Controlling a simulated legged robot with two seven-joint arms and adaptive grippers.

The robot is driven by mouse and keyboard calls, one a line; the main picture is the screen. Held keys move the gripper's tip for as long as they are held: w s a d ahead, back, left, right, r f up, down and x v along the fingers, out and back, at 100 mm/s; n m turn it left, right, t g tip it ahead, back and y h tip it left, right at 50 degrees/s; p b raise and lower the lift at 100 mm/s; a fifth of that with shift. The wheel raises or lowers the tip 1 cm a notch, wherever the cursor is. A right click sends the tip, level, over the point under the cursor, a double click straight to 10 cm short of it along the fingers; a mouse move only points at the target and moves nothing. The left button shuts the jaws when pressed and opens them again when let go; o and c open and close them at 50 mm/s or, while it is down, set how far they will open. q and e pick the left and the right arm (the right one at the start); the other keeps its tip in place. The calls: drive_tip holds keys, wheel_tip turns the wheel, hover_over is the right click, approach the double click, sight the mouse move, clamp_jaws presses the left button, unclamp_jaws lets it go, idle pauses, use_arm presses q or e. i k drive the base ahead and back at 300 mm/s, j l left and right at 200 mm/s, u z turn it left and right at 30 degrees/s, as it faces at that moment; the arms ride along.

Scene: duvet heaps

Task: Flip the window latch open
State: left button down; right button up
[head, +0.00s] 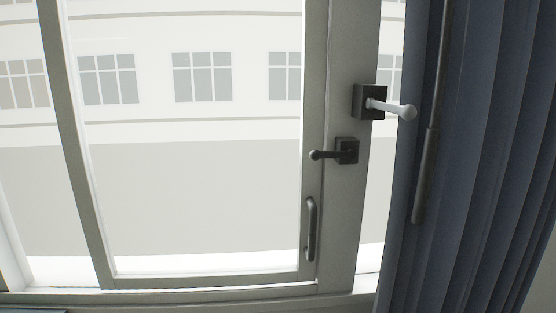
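The window (314,80) has a pale frame, with two lever latches on its right side. The upper latch has a dark square base (369,101) and a light lever (393,108) that points right, tilted slightly down. The lower latch (346,151) has a dark square base, and its dark lever (325,154) points left, roughly level. A dark vertical pull handle (311,229) is on the sash below the latches. Neither of my grippers shows in the head view.
A blue-grey curtain (480,160) hangs at the right, close to the upper lever's tip. A dark rod (424,178) hangs in front of it. The sill (200,297) runs along the bottom. A pale building with several windows shows through the glass. Nothing visible stands in front of the latches.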

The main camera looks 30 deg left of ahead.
sight(315, 155)
drive_tip(key=u, duration=0.85)
